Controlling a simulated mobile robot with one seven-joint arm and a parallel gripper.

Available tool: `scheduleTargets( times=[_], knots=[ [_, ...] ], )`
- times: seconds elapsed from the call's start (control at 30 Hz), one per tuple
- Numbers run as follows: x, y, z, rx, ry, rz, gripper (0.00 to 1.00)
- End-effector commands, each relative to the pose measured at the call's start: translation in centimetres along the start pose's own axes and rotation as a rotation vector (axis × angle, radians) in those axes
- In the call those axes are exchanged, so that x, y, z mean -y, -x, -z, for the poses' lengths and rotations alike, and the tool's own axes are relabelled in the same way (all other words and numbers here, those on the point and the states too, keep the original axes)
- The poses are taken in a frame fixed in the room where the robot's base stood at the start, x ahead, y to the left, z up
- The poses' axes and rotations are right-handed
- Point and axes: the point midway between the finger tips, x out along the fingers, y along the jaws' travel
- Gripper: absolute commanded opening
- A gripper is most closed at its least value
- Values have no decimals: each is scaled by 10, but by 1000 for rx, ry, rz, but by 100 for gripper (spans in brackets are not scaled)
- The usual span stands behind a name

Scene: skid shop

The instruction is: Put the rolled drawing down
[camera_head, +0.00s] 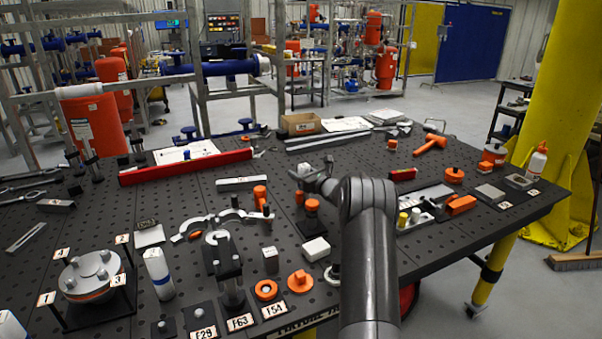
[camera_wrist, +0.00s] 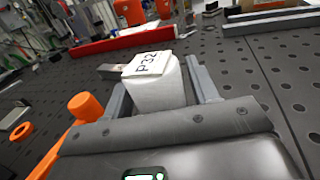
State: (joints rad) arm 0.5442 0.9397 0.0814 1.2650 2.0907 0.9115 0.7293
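The rolled drawing (camera_wrist: 158,92) is white, with a flat end tag marked P32 facing the wrist camera. It fills the space between the two fingers of my gripper (camera_wrist: 160,88), which appears shut on it. In the head view my gripper (camera_head: 318,180) is over the middle of the dark perforated table (camera_head: 350,262). A small pale part of the rolled drawing (camera_head: 303,170) shows there; the rest is hard to make out. I cannot tell whether its lower end touches the table.
A long red bar (camera_head: 185,167) and a grey bar (camera_head: 242,183) lie behind and left. Orange-topped pieces (camera_head: 312,206) and a white block (camera_head: 315,249) stand close by. A white cylinder with a blue band (camera_head: 158,274) stands front left. Some bare table lies right of the arm.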

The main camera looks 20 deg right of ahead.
Motion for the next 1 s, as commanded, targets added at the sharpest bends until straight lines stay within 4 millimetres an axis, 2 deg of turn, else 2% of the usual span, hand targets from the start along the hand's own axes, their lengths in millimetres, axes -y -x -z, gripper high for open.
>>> scheduleTargets(
  times=[0.47,0.8,1.0],
  knots=[
    [0,3,-1,0,2,0,60],
    [2,70,4,-1,0,4,60],
    [1,98,5,0,1,1,60]
  ],
)
